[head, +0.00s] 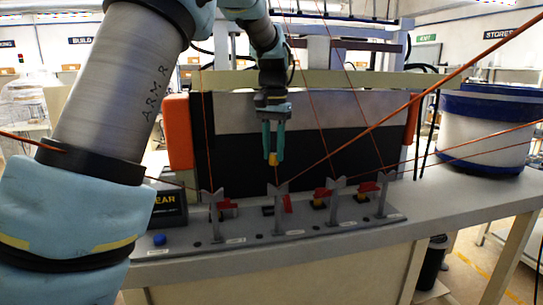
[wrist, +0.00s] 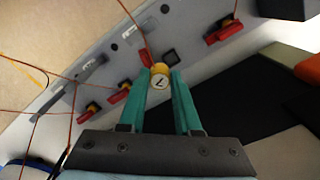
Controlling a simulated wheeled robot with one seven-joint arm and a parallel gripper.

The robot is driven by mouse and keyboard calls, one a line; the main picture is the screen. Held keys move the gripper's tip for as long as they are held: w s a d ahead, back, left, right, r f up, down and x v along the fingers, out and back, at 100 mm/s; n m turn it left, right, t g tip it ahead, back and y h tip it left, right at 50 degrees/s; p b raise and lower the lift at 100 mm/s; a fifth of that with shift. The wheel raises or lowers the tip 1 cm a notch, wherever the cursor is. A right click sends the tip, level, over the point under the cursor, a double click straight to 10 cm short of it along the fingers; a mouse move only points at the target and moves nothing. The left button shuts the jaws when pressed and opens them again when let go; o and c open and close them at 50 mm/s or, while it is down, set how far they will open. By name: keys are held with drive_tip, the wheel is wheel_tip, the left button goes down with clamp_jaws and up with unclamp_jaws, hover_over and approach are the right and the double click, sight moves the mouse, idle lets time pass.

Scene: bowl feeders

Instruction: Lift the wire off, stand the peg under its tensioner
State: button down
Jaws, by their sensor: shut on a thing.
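My gripper (head: 273,150) is shut on a yellow peg (head: 273,159). It holds the peg above the grey feeder panel (head: 180,238), over the second forked post (head: 280,208) from the left. In the wrist view the peg (wrist: 159,69) shows between the teal fingertips, with a pale round end bearing a dark mark. A red tensioner (head: 287,203) sits beside a black square socket (head: 267,210); the socket (wrist: 169,56) looks empty in the wrist view. An orange-red wire (head: 330,158) runs from the upper right down to that post. Whether it rests in the fork I cannot tell.
Other red tensioners (head: 323,192) have yellow parts beside them. More wires (head: 318,120) cross above the panel. A blue button (head: 159,239) and a dark sign box are at the left. A blue-rimmed drum (head: 487,130) stands at the right.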

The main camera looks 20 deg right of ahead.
drive_tip(key=s+a+b, duration=0.1)
drive_tip(key=s+b, duration=0.4)
drive_tip(key=s, duration=0.8)
drive_tip(key=shift+a, duration=0.35)
